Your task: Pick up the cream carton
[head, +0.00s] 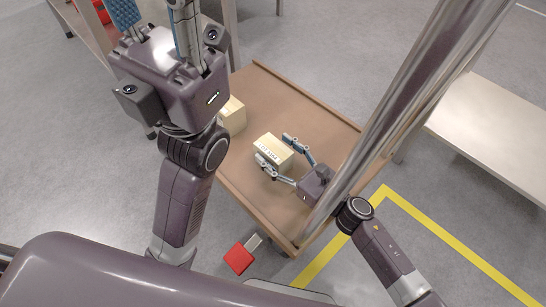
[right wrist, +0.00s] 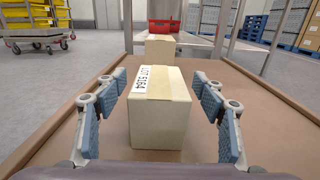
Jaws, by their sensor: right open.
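The cream carton (head: 270,147) stands on the brown conveyor bed, with a printed label along its top edge. In the right wrist view the carton (right wrist: 160,118) is upright between the blue finger pads, with a visible gap on each side. My right gripper (head: 276,149) is open, its fingers reaching along both sides of the carton. My left gripper (head: 155,14) is raised high at the upper left of the head view. Its fingertips are cut off by the frame edge, so its opening cannot be judged.
A second carton (head: 232,117) stands farther along the bed, partly hidden by my left arm in the head view. The bed (head: 335,135) has low raised edges. A metal post (head: 400,110) rises beside my right gripper. A pale table (head: 490,125) stands at right.

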